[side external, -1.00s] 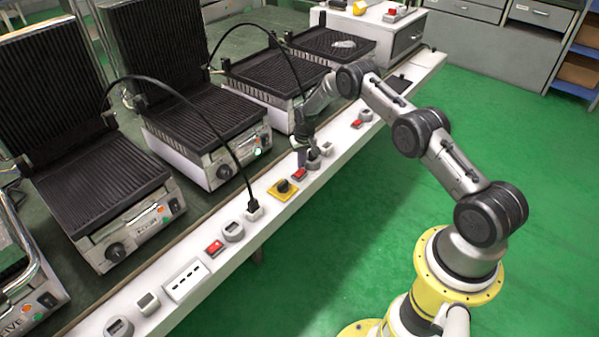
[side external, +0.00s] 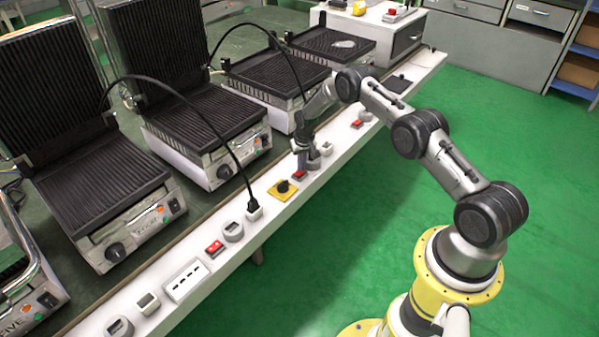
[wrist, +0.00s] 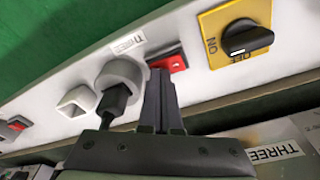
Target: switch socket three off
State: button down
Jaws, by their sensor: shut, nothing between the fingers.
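The red rocker switch (side external: 299,175) sits on the white rail beside the grey round socket (side external: 314,163). Whether the tips press the switch, and the rocker's position, I cannot tell.
A yellow rotary switch (side external: 282,190) with a black knob is next to the red switch. A black cable runs to a plug (side external: 254,209). Contact grills (side external: 200,120) line the table behind the rail. The green floor in front is open.

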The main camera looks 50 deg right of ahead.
notch_tip(320, 180, up, 7)
dwell(0.9)
